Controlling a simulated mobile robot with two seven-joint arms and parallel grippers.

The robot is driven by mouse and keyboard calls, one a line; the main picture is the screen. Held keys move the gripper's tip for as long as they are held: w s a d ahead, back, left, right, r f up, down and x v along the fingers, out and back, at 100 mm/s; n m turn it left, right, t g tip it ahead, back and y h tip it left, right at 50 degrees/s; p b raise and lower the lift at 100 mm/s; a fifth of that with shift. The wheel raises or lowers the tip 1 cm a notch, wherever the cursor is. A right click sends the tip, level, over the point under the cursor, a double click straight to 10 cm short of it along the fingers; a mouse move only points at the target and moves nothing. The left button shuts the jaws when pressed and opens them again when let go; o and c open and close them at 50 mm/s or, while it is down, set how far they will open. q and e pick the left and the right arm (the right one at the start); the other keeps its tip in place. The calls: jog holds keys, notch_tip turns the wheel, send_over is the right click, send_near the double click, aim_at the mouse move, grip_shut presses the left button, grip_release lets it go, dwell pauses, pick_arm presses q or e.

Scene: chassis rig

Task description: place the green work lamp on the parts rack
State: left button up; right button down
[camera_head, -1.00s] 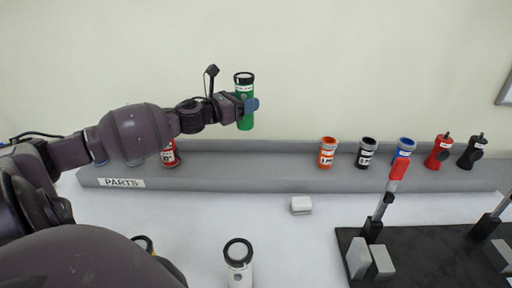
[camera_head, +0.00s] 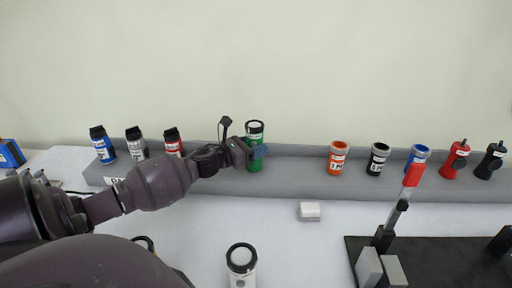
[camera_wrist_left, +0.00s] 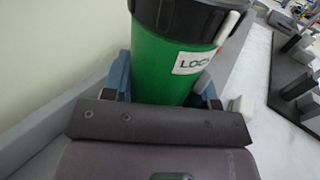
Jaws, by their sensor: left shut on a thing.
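The green work lamp (camera_head: 255,143) is a green cylinder with a black top, upright at the parts rack (camera_head: 300,180). The rack is a long grey ledge along the wall. My left gripper (camera_head: 257,152) is shut around the lamp's body. In the left wrist view the lamp (camera_wrist_left: 165,65) stands between the blue finger pads, with a white label on its side. The lamp's lower end is at the rack's level; I cannot tell whether it touches the surface. My right gripper is not in view.
Blue (camera_head: 103,146), silver (camera_head: 137,145) and red (camera_head: 173,142) lamps stand on the rack's left. An orange canister (camera_head: 337,158) and several others stand to the right.

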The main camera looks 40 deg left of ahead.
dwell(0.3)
pick_arm(q)
jog(key=o, duration=0.6)
jog(key=shift+f, duration=0.2)
jog(key=o, duration=0.5)
jog(key=shift+r, duration=0.1)
jog(key=shift+r, duration=0.15)
jog(key=v, duration=1.1)
jog(key=shift+s+a, duration=0.1)
jog(key=shift+s, duration=0.4)
